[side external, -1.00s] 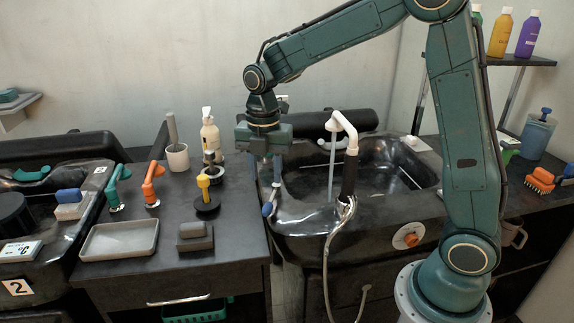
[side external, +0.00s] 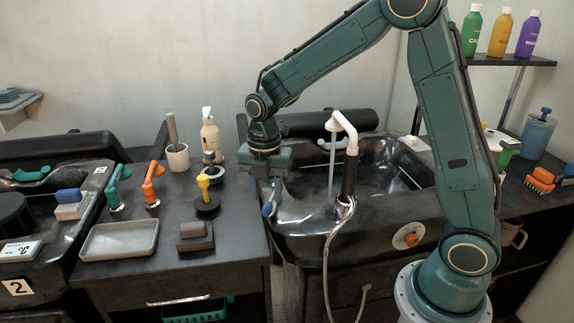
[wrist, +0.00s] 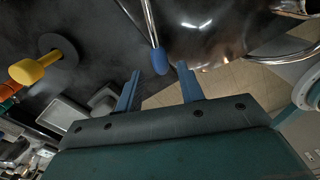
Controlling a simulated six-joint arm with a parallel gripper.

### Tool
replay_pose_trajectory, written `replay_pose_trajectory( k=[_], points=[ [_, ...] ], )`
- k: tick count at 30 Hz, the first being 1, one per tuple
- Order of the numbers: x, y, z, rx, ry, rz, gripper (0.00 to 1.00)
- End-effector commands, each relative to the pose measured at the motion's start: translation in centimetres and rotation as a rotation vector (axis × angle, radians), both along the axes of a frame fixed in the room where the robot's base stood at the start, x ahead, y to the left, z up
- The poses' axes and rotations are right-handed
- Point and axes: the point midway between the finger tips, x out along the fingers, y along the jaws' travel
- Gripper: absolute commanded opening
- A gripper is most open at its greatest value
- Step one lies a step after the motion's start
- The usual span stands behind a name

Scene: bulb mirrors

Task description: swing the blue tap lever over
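The blue tap lever (side external: 268,209) is at the left front rim of the dark sink basin (side external: 300,226). In the wrist view it is a thin metal rod with a rounded blue tip (wrist: 159,61). My gripper (side external: 271,192) is over it, pointing down. In the wrist view my two blue fingers (wrist: 158,76) are apart, with the blue tip in the gap near their ends. No contact with either finger shows there. A stream of water (side external: 332,165) falls from the white spout (side external: 345,128).
The black hand shower (side external: 348,175) with its hose stands right of the lever. A pump bottle (side external: 210,135) stands behind.

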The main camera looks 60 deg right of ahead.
Motion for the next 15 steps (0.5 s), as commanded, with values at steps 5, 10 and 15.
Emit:
replay_pose_trajectory(
  k=[5,10,15],
  points=[
    [0.0,0.0,-1.6,0.0,0.002,0.0,0.38],
    [0.0,0.0,-3.0,0.0,0.003,0.0,0.38],
    [0.0,0.0,-2.9,0.0,0.0,0.0,0.38]
  ],
)
